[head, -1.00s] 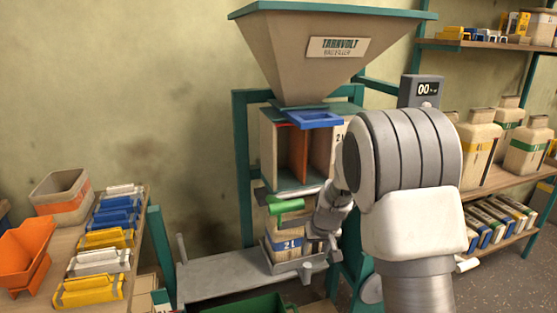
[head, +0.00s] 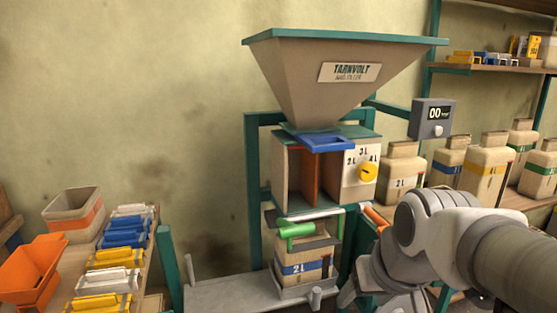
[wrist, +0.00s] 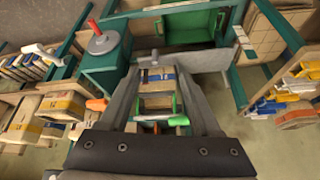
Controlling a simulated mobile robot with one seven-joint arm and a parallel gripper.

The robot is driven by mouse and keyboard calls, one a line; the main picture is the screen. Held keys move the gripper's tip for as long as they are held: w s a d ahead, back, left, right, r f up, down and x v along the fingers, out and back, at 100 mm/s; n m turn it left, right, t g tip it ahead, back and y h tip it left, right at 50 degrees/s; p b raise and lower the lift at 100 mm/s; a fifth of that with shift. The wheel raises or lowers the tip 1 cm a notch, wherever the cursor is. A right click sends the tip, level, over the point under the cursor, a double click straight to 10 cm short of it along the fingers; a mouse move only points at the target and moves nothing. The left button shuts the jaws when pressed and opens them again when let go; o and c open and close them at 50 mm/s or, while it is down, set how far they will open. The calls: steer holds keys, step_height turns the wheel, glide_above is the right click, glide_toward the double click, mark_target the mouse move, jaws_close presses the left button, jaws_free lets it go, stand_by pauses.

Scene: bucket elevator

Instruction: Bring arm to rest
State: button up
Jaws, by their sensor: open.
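My arm (head: 420,235) is bent at the right of the head view, in front of the shelf and beside the filling machine. In the wrist view my gripper (wrist: 158,78) has its two grey fingers spread apart, with nothing held between them. A beige container with a blue 2L band (head: 301,269) stands upright on the machine's small tray, under the green handle (head: 297,230). My gripper is to the right of this container and apart from it in the head view.
The machine's hopper (head: 345,75) rises above, with a yellow dial (head: 368,172) and a display reading 00 (head: 433,118). An orange handle (head: 376,216) is close to my arm. Shelved containers (head: 487,170) stand at right. A bench at left holds an orange scoop (head: 35,272) and coloured packs.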

steer(key=s, duration=0.6)
step_height(320, 180, up, 19)
steer(key=p, duration=1.8)
steer(key=shift+s+d+f+h+p, duration=0.2)
steer(key=shift+s+d+h+p, duration=0.1)
steer(key=shift+s+d+p, duration=0.15)
